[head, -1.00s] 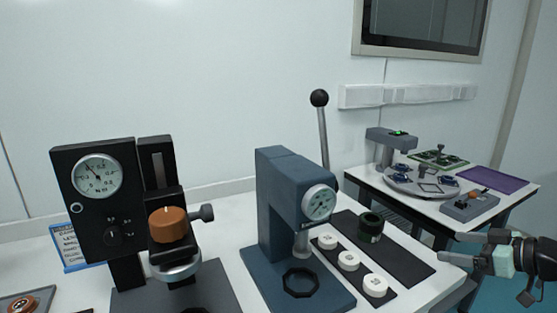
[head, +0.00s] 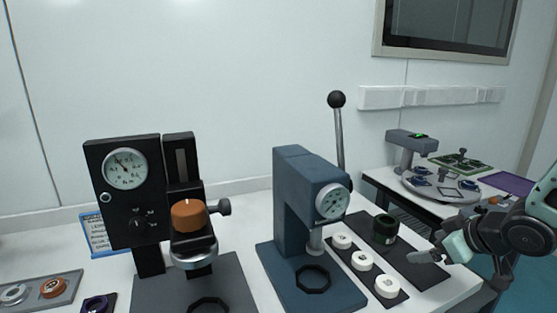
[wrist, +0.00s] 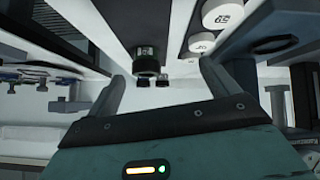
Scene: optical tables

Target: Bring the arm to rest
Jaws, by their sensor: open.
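My gripper (head: 432,250) is at the right side of the head view, over the right end of the near table. Its jaws are open and hold nothing. In the wrist view my gripper (wrist: 160,92) shows its two grey fingers spread apart. A dark green cylinder (head: 384,229) stands on a dark mat (head: 412,250) to the left of the gripper, apart from it. The cylinder also shows in the wrist view (wrist: 146,60), beyond the gap between the fingers.
A blue lever press (head: 295,205) and a black gauge stand (head: 125,210) stand on the near table. Several white numbered discs (head: 362,261) lie on a dark strip close to my gripper. A second table (head: 395,196) with a round grey plate stands behind at the right.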

